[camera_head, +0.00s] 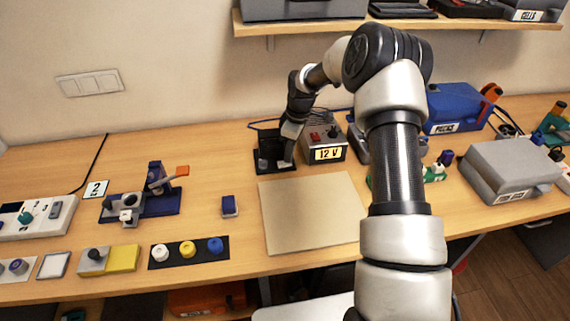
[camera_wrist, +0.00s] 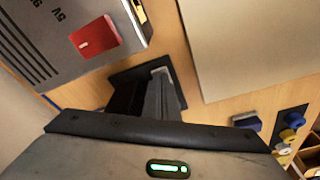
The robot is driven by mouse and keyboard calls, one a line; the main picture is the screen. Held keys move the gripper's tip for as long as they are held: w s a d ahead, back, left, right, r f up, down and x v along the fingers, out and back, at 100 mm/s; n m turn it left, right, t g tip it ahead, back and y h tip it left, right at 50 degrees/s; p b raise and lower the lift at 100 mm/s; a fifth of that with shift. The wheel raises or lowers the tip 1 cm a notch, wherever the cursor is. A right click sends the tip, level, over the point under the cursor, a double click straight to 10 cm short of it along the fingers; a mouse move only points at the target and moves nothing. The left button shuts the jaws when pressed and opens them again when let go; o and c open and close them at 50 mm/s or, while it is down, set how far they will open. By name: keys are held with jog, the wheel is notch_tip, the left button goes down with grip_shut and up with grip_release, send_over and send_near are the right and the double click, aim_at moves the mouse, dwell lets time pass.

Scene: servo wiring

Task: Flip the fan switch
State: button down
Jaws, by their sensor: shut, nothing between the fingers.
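My gripper (camera_head: 287,163) is at the back middle of the table, fingers pointing down and shut with nothing between them. In the wrist view the fingers (camera_wrist: 163,90) are over or at a black base plate (camera_wrist: 126,78). This plate, with a dark upright part, also shows in the head view (camera_head: 262,152), partly hidden by my gripper. I cannot tell whether the fingers touch it. No part is clearly marked as the fan switch. A grey 12 V box (camera_head: 322,145) stands just right of my gripper; its red rocker switch (camera_wrist: 95,37) shows in the wrist view.
A bare tan board (camera_head: 310,215) lies in front of my gripper, with a small blue block (camera_head: 229,206) to its left. A blue fixture (camera_head: 150,200) and a knob strip (camera_head: 188,251) are further left. My arm hides part of the right side.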

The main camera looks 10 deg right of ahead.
jog(key=shift+f, duration=0.25)
jog(key=shift+r+p, duration=1.55)
jog(key=shift+r, duration=2)
